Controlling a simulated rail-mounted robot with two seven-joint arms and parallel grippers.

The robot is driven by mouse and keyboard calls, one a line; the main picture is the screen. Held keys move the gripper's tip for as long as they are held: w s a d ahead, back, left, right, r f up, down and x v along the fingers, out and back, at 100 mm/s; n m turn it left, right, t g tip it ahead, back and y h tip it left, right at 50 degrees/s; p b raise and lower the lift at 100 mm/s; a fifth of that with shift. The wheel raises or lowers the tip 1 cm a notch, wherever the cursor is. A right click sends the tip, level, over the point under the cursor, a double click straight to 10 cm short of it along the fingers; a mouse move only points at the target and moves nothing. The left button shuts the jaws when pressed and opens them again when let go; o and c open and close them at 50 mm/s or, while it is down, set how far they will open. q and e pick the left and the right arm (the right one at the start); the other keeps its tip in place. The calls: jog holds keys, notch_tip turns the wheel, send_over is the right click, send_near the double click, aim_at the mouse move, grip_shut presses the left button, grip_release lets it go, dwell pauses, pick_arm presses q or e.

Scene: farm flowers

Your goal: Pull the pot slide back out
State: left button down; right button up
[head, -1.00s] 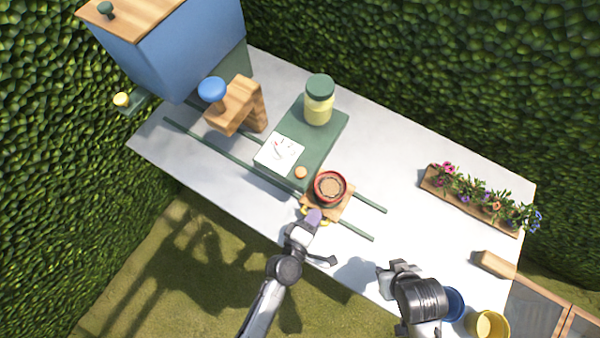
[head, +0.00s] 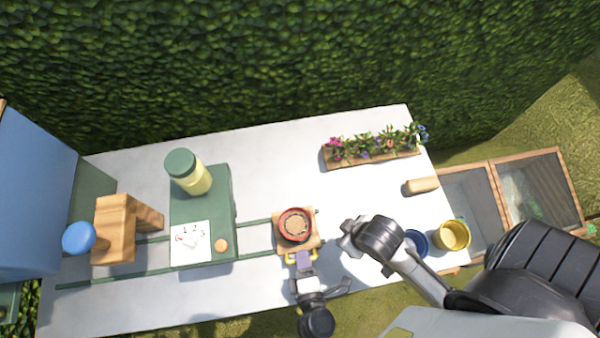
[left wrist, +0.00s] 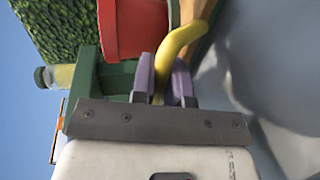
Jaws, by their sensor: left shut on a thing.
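The pot slide (head: 280,244) is a square wooden plate on two green rails (head: 150,270), near their right end. A red pot filled with brown soil (head: 295,224) stands upright on it. The slide's yellow handle (left wrist: 182,38) is at its front edge. My left gripper (head: 303,260) is shut on this handle, with its purple fingertips on both sides of it in the left wrist view (left wrist: 162,80). The red pot (left wrist: 137,25) is beside the handle there. My right gripper (head: 352,237) hovers to the right of the slide; its jaw opening is unclear.
Left of the slide, a green station (head: 220,190) carries a yellow-green jar (head: 190,172) and a card (head: 190,243). A wooden block with a blue knob (head: 78,238) stands further left. A flower planter (head: 370,152), a blue pot (head: 416,242) and a yellow pot (head: 453,235) are right.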

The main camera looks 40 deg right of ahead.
pick_arm(q)
jog(key=shift+d+r, duration=0.1)
jog(key=shift+d, duration=0.05)
jog(key=c, duration=1.6)
grip_release()
jog(key=o, duration=0.4)
jog(key=shift+s+d, duration=0.15)
jog(key=shift+d, duration=0.05)
jog(key=shift+c, duration=0.2)
jog(key=shift+o, duration=0.5)
jog(key=shift+a, duration=0.2)
pick_arm(e)
jog(key=shift+s+d, duration=0.1)
jog(key=shift+d, duration=0.1)
